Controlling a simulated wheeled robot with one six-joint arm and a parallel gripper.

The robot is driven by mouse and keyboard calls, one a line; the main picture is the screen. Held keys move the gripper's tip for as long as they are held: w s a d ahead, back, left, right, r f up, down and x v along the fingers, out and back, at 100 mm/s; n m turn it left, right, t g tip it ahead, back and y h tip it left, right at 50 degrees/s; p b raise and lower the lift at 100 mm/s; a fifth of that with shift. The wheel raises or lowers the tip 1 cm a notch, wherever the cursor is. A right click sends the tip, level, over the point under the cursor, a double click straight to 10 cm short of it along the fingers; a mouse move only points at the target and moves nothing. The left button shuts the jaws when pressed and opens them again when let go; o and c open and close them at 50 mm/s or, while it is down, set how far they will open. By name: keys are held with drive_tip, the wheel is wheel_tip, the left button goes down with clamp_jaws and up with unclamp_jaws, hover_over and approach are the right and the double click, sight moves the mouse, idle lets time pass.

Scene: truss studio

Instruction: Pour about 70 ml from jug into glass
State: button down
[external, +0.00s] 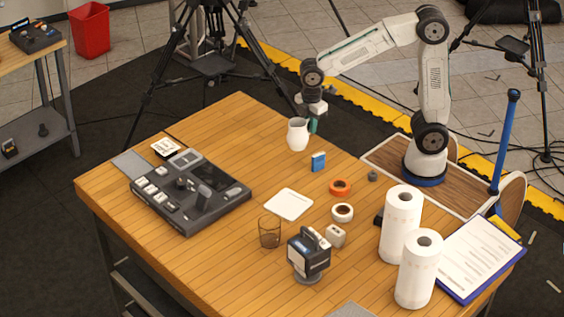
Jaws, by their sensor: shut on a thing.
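The white jug (297,137) is at the back of the wooden table, below the end of my arm. My gripper (312,124) is at the jug's right side, where its handle would be, and is shut on the jug. The jug looks upright. I cannot tell whether its base touches the table or is slightly above it. The clear, dark-tinted glass (269,234) stands upright near the front middle of the table, apart from the jug. The contents of the jug are hidden, and I cannot make out any liquid in the glass.
A control panel (190,190) is at left. A dark device (309,254) stands close to the glass. Tape rolls (340,187) and paper towel rolls (401,225) are at right.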

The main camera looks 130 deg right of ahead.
drive_tip(key=w+d+r+n, duration=0.3)
drive_tip(key=w+n, duration=0.3)
drive_tip(key=w, duration=0.8)
drive_tip(key=w+d+r+n, duration=0.25)
drive_tip(key=w+n, duration=0.25)
drive_tip(key=w, duration=0.8)
drive_tip(key=w+a+f+n, duration=0.1)
drive_tip(key=w+a+n, duration=0.3)
drive_tip(key=w, duration=0.5)
drive_tip(key=w+a+f+n, duration=0.1)
drive_tip(key=w+a+n, duration=0.3)
drive_tip(key=w+n, duration=0.3)
drive_tip(key=shift+w+a, duration=0.35)
drive_tip(key=shift+w, duration=1)
